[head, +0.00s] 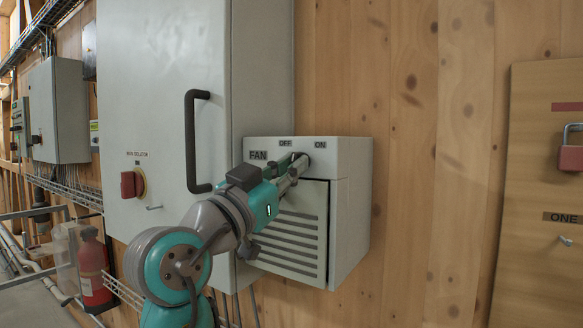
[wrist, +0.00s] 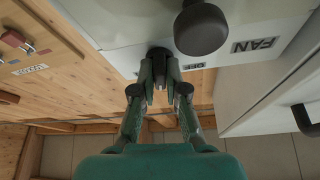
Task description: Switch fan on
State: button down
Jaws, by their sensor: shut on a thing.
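The fan control box (head: 352,190) is a pale box on the wooden wall, with a louvred front. FAN, OFF and ON labels run along its upper front. My gripper (head: 297,165) reaches its upper front, just below and between the OFF and ON labels. In the wrist view, my gripper (wrist: 160,72) is shut on a small dark switch knob (wrist: 158,52) beside the OFF label. The fingers hide much of the knob, so I cannot tell which way it points. The FAN label (wrist: 255,45) shows to the right there.
A tall grey cabinet (head: 160,70) with a black handle (head: 190,140) and a red isolator switch (head: 132,184) stands close on the left. A large dark rounded knob (wrist: 201,28) lies near my fingers. A red padlock (head: 571,156) hangs on a board at right.

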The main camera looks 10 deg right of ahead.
jog(key=shift+w+a+m+g+h, duration=0.1)
jog(key=shift+m+g+h, duration=0.2)
jog(key=shift+m+g, duration=0.85)
jog(key=shift+m+g+h, duration=0.3)
jog(key=shift+m+g, duration=0.05)
jog(key=shift+m, duration=1.6)
jog(key=c, duration=1.2)
grip_release()
jog(key=v, duration=1.2)
